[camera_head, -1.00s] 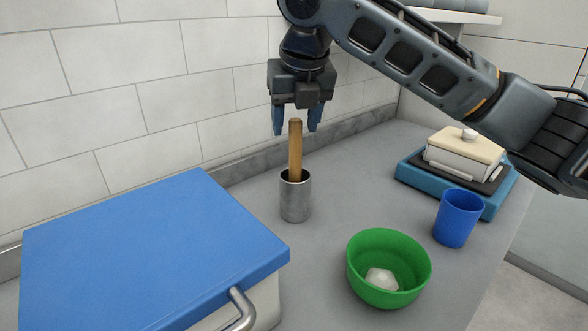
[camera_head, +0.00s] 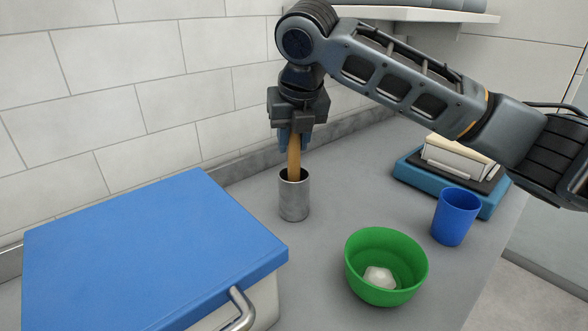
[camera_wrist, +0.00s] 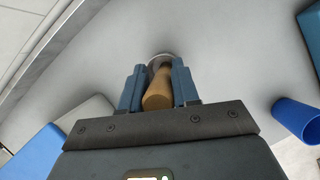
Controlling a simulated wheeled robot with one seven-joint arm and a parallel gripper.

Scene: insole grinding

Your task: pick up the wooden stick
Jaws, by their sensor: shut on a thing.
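The wooden stick (camera_head: 294,158) stands nearly upright with its lower end inside a metal cup (camera_head: 294,200) on the grey counter. My gripper (camera_head: 294,143) is above the cup, pointing down, with its blue fingers shut on the upper part of the stick. In the wrist view the stick (camera_wrist: 159,92) lies between the two fingers (camera_wrist: 158,86), with the cup's rim (camera_wrist: 160,58) beyond it. The stick's top is hidden by the gripper in the head view, and its bottom is hidden inside the cup.
A box with a blue lid (camera_head: 150,245) and a metal handle stands at the left. A green bowl (camera_head: 386,290) holding a whitish lump, a blue cup (camera_head: 456,218) and a blue-based device (camera_head: 450,180) stand at the right. A tiled wall (camera_head: 120,100) is behind.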

